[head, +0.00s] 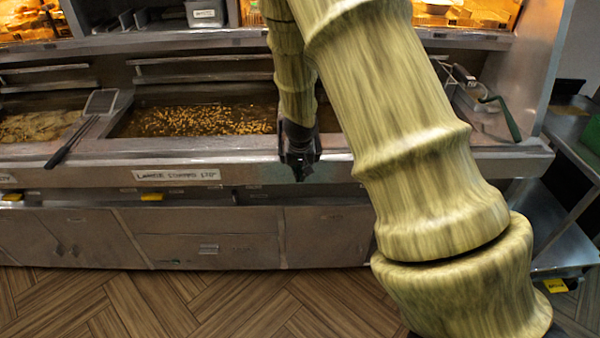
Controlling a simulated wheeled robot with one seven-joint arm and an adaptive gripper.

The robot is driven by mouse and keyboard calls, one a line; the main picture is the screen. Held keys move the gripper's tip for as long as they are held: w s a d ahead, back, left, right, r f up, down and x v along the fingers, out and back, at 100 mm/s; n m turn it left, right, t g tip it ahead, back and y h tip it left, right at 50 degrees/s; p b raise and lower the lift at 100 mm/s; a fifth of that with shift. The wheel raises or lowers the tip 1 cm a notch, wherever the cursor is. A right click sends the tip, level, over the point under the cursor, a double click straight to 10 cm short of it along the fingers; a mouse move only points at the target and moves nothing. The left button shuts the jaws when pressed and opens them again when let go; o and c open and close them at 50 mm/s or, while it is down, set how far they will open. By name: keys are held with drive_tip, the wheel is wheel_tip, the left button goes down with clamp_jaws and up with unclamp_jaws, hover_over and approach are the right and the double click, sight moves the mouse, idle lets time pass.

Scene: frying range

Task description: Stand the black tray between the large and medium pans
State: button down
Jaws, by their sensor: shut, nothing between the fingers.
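My gripper (301,170) is dark, points down and is shut and empty. It hangs in front of the range's metal front edge, right of the long label strip. I cannot make out a black tray in this view. No pans that I can clearly tell as large and medium show either. My own arm hides much of the range right of the centre.
A frying vat (130,121) holds golden pieces; another vat (20,125) is at the left. A dark-handled skimmer (82,127) leans between them. A grey container (205,13) stands on the upper shelf. A green handle (506,119) sticks out at the right. The wooden floor in front is clear.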

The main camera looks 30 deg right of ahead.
idle(0.3)
drive_tip(key=w+d+p, duration=0.1)
drive_tip(key=w, duration=0.2)
drive_tip(key=w+d+p, duration=0.1)
drive_tip(key=w+d, duration=0.1)
drive_tip(key=w, duration=0.1)
drive_tip(key=w+d+p, duration=0.1)
drive_tip(key=w+d, duration=0.1)
drive_tip(key=shift+w+d, duration=0.2)
drive_tip(key=shift+w, duration=0.2)
drive_tip(key=shift+s+a, duration=0.1)
drive_tip(key=shift+s, duration=0.05)
